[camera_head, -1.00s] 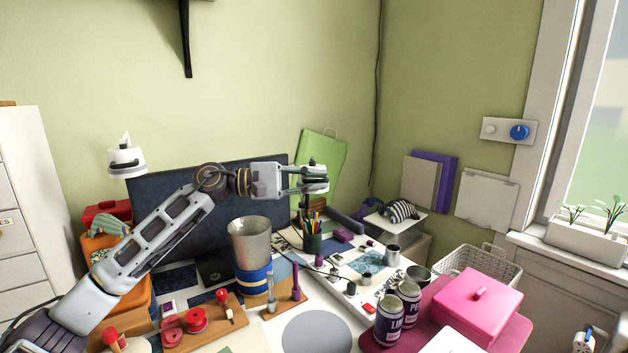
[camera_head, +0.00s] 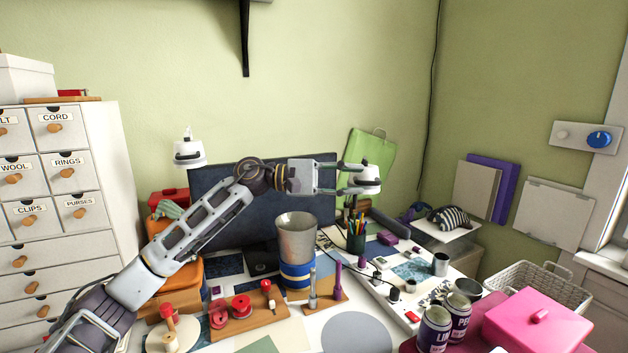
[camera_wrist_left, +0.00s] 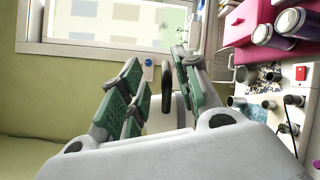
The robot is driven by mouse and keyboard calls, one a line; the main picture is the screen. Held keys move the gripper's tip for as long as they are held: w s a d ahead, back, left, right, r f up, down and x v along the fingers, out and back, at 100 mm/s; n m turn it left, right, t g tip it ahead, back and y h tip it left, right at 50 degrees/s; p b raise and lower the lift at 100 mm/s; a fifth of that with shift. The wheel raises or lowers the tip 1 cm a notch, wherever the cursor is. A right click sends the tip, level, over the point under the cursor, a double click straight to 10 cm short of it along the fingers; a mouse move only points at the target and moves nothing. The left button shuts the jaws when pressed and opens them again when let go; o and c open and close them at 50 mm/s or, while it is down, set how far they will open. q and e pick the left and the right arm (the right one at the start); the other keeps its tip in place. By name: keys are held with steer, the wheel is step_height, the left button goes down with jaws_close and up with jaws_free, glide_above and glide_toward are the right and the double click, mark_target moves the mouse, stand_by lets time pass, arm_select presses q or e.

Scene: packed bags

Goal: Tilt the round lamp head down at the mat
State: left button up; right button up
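Two similar white round lamp heads show in the head view. One lamp head (camera_head: 366,182) is at the middle right, at my left gripper's fingertips; the other lamp head (camera_head: 188,153) is at the left, away from the gripper. My left gripper (camera_head: 362,178) points right with its fingers spread around the near side of the right head. In the left wrist view, the green-padded fingers (camera_wrist_left: 156,95) stand apart, with a dark upright loop (camera_wrist_left: 167,88) and a white surface between them. A round grey mat (camera_head: 356,333) lies on the desk at the front. My right gripper is out of view.
A metal bucket (camera_head: 297,237) stands below my left forearm, and a pencil cup (camera_head: 356,240) stands below the gripper. A dark monitor-like panel (camera_head: 225,210) is behind the arm. Spools, cans and a pink box (camera_head: 537,320) crowd the desk. The air above it is open.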

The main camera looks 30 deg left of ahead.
arm_select(q)
steer(key=v, duration=0.8)
steer(key=shift+s+a, duration=0.2)
stand_by(0.4)
